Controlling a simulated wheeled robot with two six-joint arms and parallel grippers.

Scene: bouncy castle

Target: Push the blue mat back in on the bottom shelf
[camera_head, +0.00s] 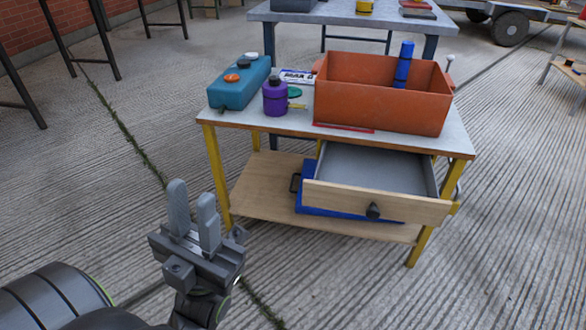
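The blue mat (333,213) lies on the bottom shelf (262,188) of the small workbench. The pulled-out drawer above hides much of it, and its blue edge shows below the drawer front. A dark handle-like piece (296,182) shows at its left end. My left gripper (193,208) is in the lower left, in front of and left of the bench, fingers pointing up. The fingers stand a little apart with nothing between them. They are clear of the mat and the shelf. My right gripper is not in view.
The open drawer (376,197) with a dark knob juts out over the shelf. The bench top holds an orange-red bin (381,98), a teal canister (240,86) and a purple bottle (275,100). Yellow legs (216,178) frame the shelf. The concrete floor in front is clear.

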